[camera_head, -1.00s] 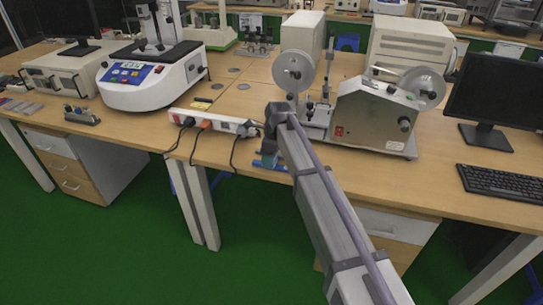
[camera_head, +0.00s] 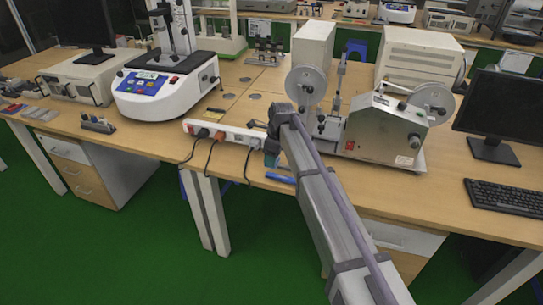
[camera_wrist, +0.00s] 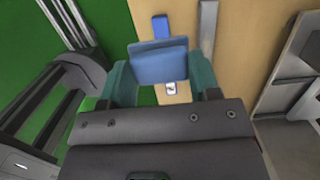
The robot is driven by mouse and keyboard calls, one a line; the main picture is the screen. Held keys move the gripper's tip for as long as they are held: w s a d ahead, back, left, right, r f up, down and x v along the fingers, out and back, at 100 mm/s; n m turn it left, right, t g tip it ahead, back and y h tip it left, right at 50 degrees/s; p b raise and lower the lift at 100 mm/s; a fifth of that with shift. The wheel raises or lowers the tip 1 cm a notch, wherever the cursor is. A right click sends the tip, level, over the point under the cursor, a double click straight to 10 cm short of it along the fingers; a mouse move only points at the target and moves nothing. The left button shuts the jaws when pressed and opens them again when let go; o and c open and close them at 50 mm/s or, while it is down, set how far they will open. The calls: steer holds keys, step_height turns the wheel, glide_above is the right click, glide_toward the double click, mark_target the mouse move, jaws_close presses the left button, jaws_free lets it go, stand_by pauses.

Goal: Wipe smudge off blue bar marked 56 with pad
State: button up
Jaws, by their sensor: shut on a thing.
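My gripper (camera_wrist: 160,84) has teal fingers and is shut on a flat blue pad (camera_wrist: 158,62). The blue bar (camera_head: 281,178) lies on the wooden bench near its front edge, just below my gripper in the head view. In the wrist view the bar's far end (camera_wrist: 160,25) shows beyond the pad, and its white label (camera_wrist: 171,88) shows below the pad. The pad covers the bar's middle in that view. I cannot read the number or see a smudge, and I cannot tell whether the pad touches the bar.
A white power strip (camera_head: 225,134) with plugs lies left of my gripper. A reel machine (camera_head: 385,132) stands to the right on the bench. A grey metal strip (camera_wrist: 208,30) lies beside the bar in the wrist view. The bench front drops to green floor.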

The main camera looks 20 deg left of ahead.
steer(key=shift+r+p, duration=0.95)
steer(key=shift+r, duration=0.35)
